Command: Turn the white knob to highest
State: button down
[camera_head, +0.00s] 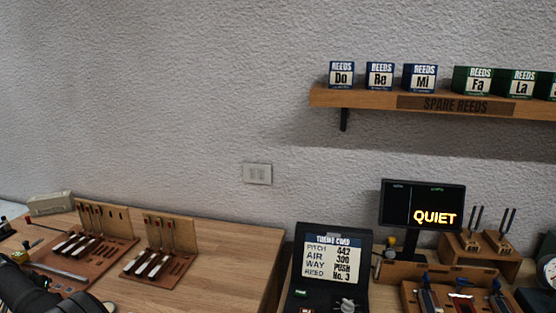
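A pale grey-white knob (347,305) shows at the bottom edge of the view, on the black case (364,262) below its card. It is the only light knob I can make out, and its setting is too small to read. The card (334,257) reads "PITCH 442, AIR 300, WAY PUSH, REED No. 3". Part of my black arm shows at the lower left, far from the knob. My gripper (14,256) appears to be at the left edge, small and partly cut off; its fingers cannot be made out.
A screen (421,206) reads "QUIET" to the right of the case. Wooden racks with keys (158,264) stand on the left bench (230,240). Tuning forks (490,233) stand at the right. A shelf (365,97) holds reed boxes above. The left bench's right part is clear.

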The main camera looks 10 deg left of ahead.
jog(key=shift+w+a, duration=0.1)
jog(key=shift+a, duration=0.1)
dwell(0.4)
jog(key=shift+a, duration=0.15)
jog(key=shift+s+a, duration=0.45)
jog(key=shift+a, duration=0.25)
dwell(0.4)
dwell(0.3)
